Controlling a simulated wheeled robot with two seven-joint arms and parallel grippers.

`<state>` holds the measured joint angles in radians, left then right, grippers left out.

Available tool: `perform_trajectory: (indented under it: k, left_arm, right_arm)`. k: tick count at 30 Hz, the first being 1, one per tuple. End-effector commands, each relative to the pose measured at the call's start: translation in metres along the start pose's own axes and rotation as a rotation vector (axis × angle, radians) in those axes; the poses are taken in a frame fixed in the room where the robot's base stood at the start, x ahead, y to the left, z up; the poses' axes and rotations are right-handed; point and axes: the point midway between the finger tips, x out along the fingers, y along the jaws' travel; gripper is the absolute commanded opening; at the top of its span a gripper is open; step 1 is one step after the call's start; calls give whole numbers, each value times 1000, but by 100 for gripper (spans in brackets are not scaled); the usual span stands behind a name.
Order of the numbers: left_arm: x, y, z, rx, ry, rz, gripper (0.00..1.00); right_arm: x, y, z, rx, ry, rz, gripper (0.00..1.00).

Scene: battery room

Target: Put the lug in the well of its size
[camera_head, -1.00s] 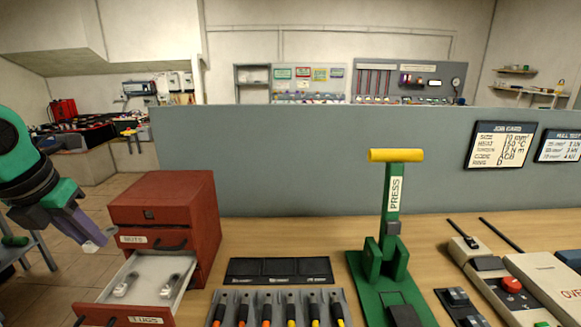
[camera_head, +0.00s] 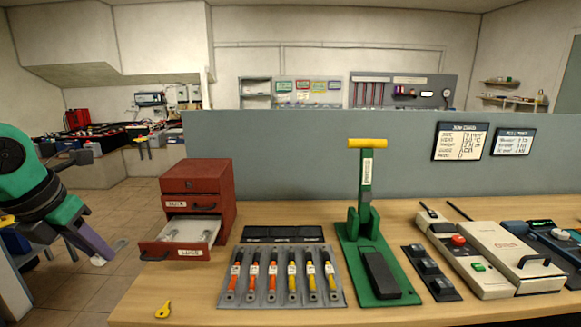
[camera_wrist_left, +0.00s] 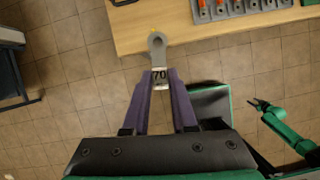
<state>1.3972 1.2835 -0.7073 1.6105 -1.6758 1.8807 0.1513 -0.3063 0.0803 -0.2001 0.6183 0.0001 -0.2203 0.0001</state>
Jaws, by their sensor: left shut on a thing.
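My left gripper (camera_head: 100,255) is shut on a grey metal lug, left of the bench and the red drawer unit in the head view. In the left wrist view, the lug (camera_wrist_left: 157,45) stands out from between the purple fingers (camera_wrist_left: 160,88), ring end outward, with "70" on its barrel. A black tray with three shallow recesses (camera_head: 285,240) lies on the bench behind the rack of tools. Any size marks on it are too small to read. A green arm with dark tips (camera_wrist_left: 258,104), apparently my right, shows in the left wrist view; its jaws are unclear.
The red drawer unit (camera_head: 197,180) has its "LUGS" drawer (camera_head: 190,252) open, with small lugs inside. A grey tool rack (camera_head: 280,297), a green press (camera_head: 368,230), a black block (camera_head: 432,272) and a yellow tag (camera_head: 163,310) occupy the bench. A grey partition (camera_head: 300,160) stands behind.

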Motion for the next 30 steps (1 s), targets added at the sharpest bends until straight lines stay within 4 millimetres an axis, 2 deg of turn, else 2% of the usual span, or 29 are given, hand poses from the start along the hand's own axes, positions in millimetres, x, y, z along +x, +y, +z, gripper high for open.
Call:
perform_trajectory:
  k: [11,17,23,30]
  left_arm:
    - [53,-25,-9,435,6,-184,0]
    - [95,-48,-22,813,5,-346,0]
    - [155,-87,-53,1434,2,-609,0]
    - [222,-139,-116,2275,4,-956,0]
  right_arm:
    - [0,2,-11,0,16,3,50]
    - [0,1,-6,0,10,2,50]
    - [0,1,-5,0,8,1,50]
    - [0,1,-5,0,8,1,50]
